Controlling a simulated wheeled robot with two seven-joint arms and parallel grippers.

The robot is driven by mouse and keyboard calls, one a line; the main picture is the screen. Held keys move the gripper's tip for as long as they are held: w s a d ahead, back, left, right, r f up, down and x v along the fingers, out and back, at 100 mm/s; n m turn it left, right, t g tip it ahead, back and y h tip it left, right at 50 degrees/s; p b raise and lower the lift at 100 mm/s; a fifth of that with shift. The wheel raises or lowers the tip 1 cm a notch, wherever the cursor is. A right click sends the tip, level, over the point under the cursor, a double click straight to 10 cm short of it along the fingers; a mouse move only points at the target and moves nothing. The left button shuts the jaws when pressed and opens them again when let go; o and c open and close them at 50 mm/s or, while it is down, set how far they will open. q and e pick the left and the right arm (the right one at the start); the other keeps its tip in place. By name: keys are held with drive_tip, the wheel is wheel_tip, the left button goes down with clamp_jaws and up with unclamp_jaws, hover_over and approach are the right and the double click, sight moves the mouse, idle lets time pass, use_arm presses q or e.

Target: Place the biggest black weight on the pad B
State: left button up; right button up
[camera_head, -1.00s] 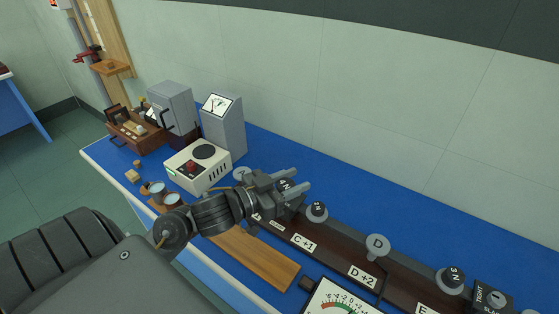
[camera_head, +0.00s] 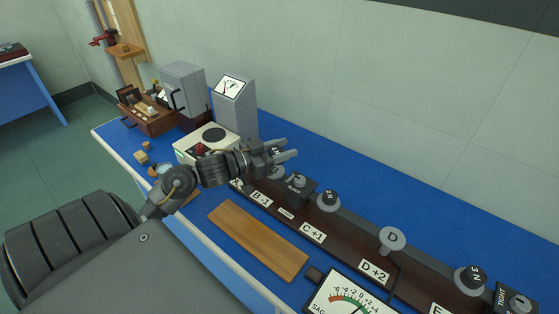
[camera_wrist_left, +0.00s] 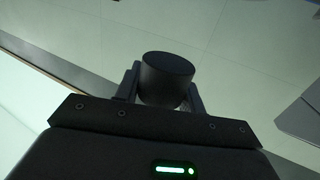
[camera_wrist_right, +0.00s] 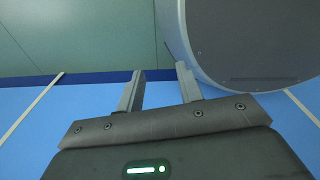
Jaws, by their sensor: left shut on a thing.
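A black cylindrical weight (camera_wrist_left: 166,78) sits between the fingers of my left gripper in the left wrist view. My left gripper (camera_head: 291,147) is shut on it. In the head view the gripper is over the far left part of a long dark rail (camera_head: 345,246), above the B-1 label (camera_head: 261,199), and the weight is hard to make out. A grey round piece (camera_head: 277,173) shows just under the fingers; I cannot tell whether it is pad B. Grey pad D (camera_head: 392,238) stands further right. My right gripper (camera_wrist_right: 160,72) is open and empty.
Black N knobs (camera_head: 328,199) sit along the rail. A wooden board (camera_head: 258,241) and a dial gauge (camera_head: 352,299) lie in front. A white box (camera_head: 207,143) and a grey meter stand (camera_head: 234,108) are behind left. Blue bench is clear behind the rail.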

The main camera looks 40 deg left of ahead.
sight(280, 168)
use_arm(q)
drive_tip(key=shift+w+a+f, duration=0.4)
drive_tip(key=shift+a+f, duration=0.2)
drive_tip(key=shift+f, duration=0.15)
drive_tip(key=shift+a+f, duration=0.25)
drive_tip(key=shift+f, duration=0.1)
wheel_tip(280, 168, down, 2)
drive_tip(key=shift+w+f+p, duration=0.1)
drive_tip(key=shift+p, duration=0.2)
drive_tip(key=shift+f, duration=0.35)
use_arm(e)
drive_tip(key=shift+s+d+r, duration=0.3)
drive_tip(key=shift+s+d, duration=0.1)
drive_tip(key=shift+s, duration=0.15)
use_arm(q)
drive_tip(key=shift+f, duration=0.1)
drive_tip(key=o, duration=1.3)
use_arm(e)
drive_tip(key=shift+a, duration=0.15)
drive_tip(key=shift+a, duration=0.1)
